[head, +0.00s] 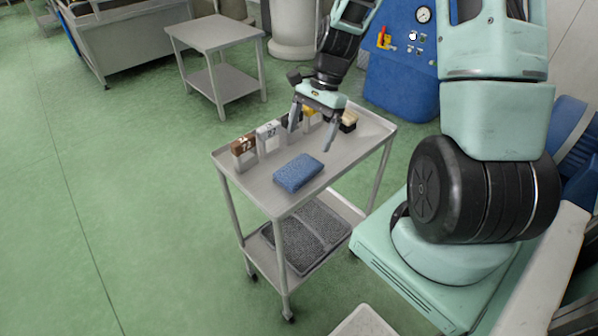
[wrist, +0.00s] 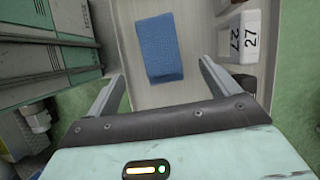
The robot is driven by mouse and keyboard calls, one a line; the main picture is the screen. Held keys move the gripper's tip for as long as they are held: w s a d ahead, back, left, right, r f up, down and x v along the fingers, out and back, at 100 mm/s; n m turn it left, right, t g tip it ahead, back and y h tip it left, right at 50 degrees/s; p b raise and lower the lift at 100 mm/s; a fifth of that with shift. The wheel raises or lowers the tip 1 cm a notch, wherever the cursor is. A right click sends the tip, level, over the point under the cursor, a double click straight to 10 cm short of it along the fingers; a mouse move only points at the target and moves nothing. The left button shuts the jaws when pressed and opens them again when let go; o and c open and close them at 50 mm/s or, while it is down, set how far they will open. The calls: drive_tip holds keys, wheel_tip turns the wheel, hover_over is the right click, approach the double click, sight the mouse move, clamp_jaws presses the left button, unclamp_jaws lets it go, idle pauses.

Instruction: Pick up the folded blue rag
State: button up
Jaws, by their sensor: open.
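The folded blue rag (head: 298,173) lies flat on the top shelf of a grey trolley (head: 262,189), near its front edge. In the wrist view the rag (wrist: 159,49) is ahead of the fingertips and roughly between their lines. My gripper (head: 309,139) is open and empty, above the trolley top and behind the rag in the head view. Its two fingers also show apart in the wrist view (wrist: 163,75). Neither finger appears to touch the rag.
A yellow block (head: 309,113) and a brush-like item (head: 348,121) stand farther right. A dark mat (head: 305,238) lies on the lower shelf. A second table (head: 215,35) stands behind.

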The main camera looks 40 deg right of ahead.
sight(300, 167)
drive_tip(key=x, duration=0.9)
drive_tip(key=shift+d, duration=0.15)
drive_tip(key=c, duration=1.1)
drive_tip(key=shift+r, duration=0.1)
wheel_tip(300, 167, up, 10)
drive_tip(key=shift+f, duration=0.1)
